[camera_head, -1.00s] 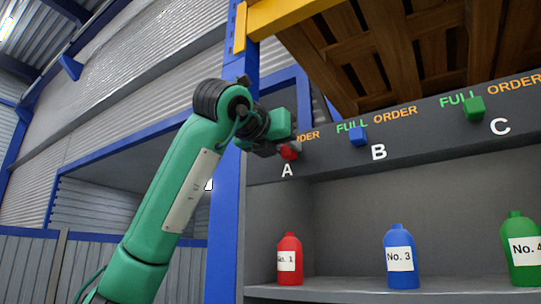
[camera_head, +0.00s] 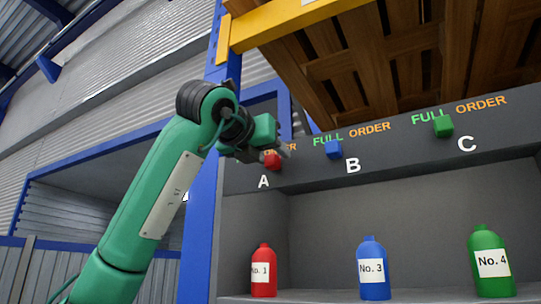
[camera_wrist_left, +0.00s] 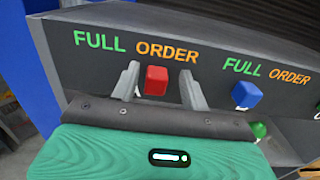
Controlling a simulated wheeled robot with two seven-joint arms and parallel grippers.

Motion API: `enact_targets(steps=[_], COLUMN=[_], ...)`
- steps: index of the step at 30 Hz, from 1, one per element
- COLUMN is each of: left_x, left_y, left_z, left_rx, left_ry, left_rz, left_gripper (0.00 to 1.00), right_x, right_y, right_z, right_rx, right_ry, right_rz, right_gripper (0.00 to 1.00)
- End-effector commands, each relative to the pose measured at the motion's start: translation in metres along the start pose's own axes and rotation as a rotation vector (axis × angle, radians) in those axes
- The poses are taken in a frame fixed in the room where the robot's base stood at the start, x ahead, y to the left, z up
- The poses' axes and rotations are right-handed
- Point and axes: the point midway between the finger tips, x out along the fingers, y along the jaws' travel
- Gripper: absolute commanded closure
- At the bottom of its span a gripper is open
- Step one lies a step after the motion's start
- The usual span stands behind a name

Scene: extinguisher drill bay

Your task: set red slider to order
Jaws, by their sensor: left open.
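The red slider (camera_head: 272,161) is a small red block on the grey panel above the letter A. In the left wrist view the red slider (camera_wrist_left: 156,80) sits below the left-to-middle part of the word ORDER. My left gripper (camera_head: 276,155) is at the panel, open, with one finger on each side of the slider. My right gripper is not in view.
A blue slider (camera_head: 334,149) and a green slider (camera_head: 443,125) sit further right under FULL. Red (camera_head: 264,271), blue (camera_head: 373,269) and green (camera_head: 490,262) bottles stand on the shelf below. A wooden pallet (camera_head: 350,60) is above. A blue post (camera_head: 203,220) stands left of the panel.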

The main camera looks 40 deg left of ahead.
Motion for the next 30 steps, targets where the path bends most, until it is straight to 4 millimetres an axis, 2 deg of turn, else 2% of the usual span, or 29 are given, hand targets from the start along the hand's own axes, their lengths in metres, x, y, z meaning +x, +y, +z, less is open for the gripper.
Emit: enact_targets(steps=[5,9,15,18,24,30], left_x=[-0.033,-0.067,-0.108,-0.121,-0.133,-0.134], left_y=[-0.001,-0.002,-0.003,-0.003,-0.003,-0.003], left_z=[-0.005,-0.005,-0.003,-0.002,-0.001,0.0], left_rx=[0.0,0.0,0.002,0.001,0.002,0.002], left_ry=[-0.005,-0.006,-0.005,-0.003,-0.002,-0.002], left_rz=[-0.002,-0.002,-0.002,-0.002,-0.002,-0.002], left_gripper=[0.55,0.55,0.55,0.55,0.55,0.55], right_x=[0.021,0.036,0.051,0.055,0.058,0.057], right_y=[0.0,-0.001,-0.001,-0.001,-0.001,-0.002], right_z=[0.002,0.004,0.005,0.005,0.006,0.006], right_rx=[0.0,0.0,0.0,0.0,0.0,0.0], right_ry=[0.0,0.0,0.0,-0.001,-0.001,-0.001], right_rz=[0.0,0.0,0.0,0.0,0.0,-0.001], right_gripper=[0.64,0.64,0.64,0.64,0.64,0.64])
